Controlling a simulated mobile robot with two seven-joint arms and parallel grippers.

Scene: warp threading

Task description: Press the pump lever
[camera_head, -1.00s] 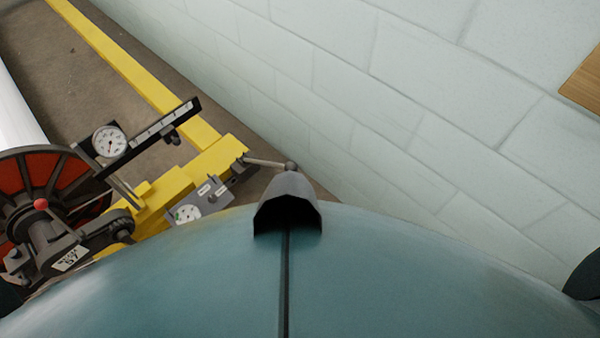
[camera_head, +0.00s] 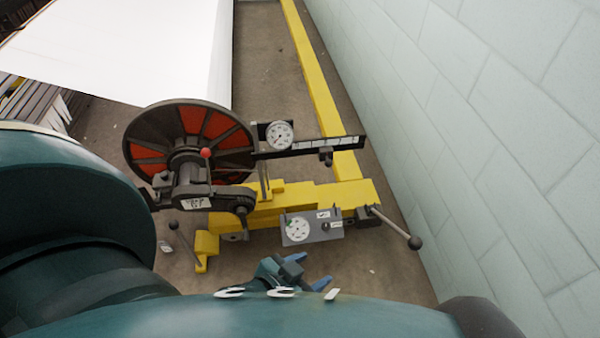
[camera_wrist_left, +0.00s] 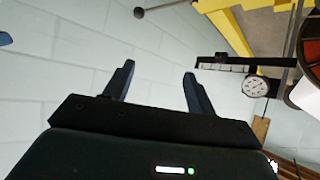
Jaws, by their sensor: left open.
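A lever with a dark ball knob (camera_head: 414,242) sticks out to the right from the yellow frame, beside a small grey gauge box (camera_head: 312,228). It looks like the pump lever; no label on it can be read. It also shows at the top of the left wrist view as a ball-ended rod (camera_wrist_left: 139,12). My left gripper (camera_head: 308,270) is below the gauge box in the head view, left of and apart from the knob. Its two blue fingers are spread and empty, as the left wrist view (camera_wrist_left: 160,70) shows. My right gripper is not in view.
A spoked red and black wheel (camera_head: 207,121), a lever with a red ball (camera_head: 206,153), a round gauge (camera_head: 279,135) and a dark scale bar (camera_head: 340,144) stand on the yellow frame (camera_head: 270,207). Another ball-ended lever (camera_head: 173,226) is at left. A pale block wall (camera_head: 480,150) bounds the right.

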